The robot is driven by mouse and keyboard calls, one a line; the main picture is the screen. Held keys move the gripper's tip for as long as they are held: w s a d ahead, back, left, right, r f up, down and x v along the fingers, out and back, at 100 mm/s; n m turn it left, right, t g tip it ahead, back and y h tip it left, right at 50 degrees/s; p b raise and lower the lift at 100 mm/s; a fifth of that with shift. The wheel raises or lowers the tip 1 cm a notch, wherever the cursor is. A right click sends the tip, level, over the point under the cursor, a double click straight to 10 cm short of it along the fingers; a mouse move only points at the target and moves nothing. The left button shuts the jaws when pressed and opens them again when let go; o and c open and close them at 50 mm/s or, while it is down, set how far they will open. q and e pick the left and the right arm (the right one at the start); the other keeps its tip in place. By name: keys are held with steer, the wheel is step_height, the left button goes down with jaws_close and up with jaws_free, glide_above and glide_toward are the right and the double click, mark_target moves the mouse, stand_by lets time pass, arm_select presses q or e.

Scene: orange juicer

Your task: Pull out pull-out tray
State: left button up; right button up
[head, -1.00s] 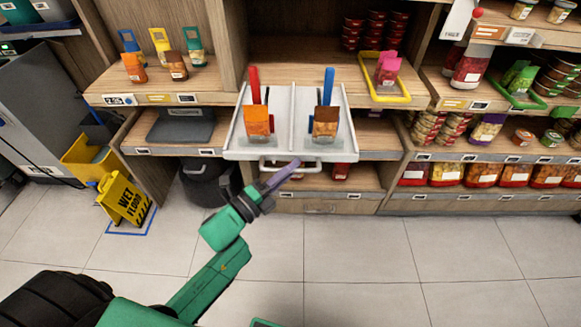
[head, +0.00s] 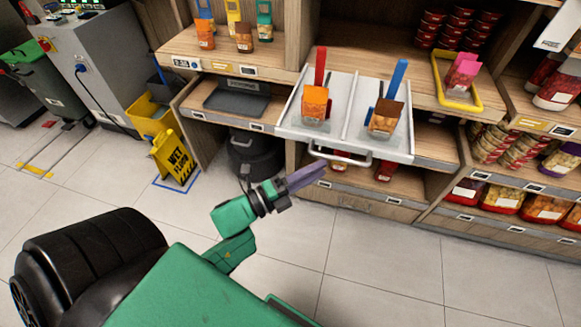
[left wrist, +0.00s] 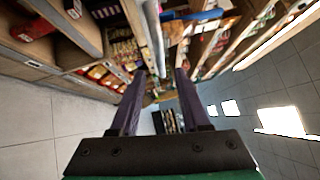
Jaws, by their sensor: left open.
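The pull-out tray (head: 349,112) is light grey with two compartments, and it juts out past the front edge of its shelf. A bar handle (head: 340,159) runs along its front. An orange packet (head: 315,104) with a red clip and a brown packet (head: 385,118) with a blue clip stand in it. My left gripper (head: 316,173), with purple fingers, is just below the left end of the handle in the head view. In the left wrist view its fingers (left wrist: 161,74) are apart. A pale bar (left wrist: 153,35) shows beyond them, probably the handle. My right gripper is out of view.
A yellow tray (head: 460,99) with a pink packet lies to the right. A black bin (head: 252,155) stands under the shelf at left, near a yellow wet-floor sign (head: 173,158). The tiled floor (head: 370,260) in front is clear.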

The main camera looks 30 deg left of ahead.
arm_select(q)
steer(key=v, duration=0.8)
steer(key=shift+b, duration=0.3)
steer(key=a+f+n+g+y+p, duration=0.1)
steer(key=a+f+n+y, duration=0.25)
steer(key=f, duration=0.45)
steer(key=s+a+f+n+g+y+p, duration=0.1)
steer(key=a+f+n+g+y, duration=0.1)
steer(key=f+n, duration=0.45)
steer(key=a+f+n+g+y+p, duration=0.1)
steer(key=a+f+n+y+p, duration=0.1)
steer(key=f, duration=0.7)
steer(key=s+f+n+g+y+p, duration=0.1)
steer(key=s+f+n+g, duration=0.4)
steer(key=s+f, duration=0.4)
steer(key=s+d+f+n+g+y+p, duration=0.1)
steer(key=s+f+n+g, duration=0.5)
steer(key=s+f, duration=0.4)
steer(key=s, duration=0.3)
steer(key=shift+s+f+g+p, duration=0.25)
steer(key=shift+f+g+p, duration=0.05)
steer(key=shift+p, duration=0.1)
steer(key=shift+y, duration=0.25)
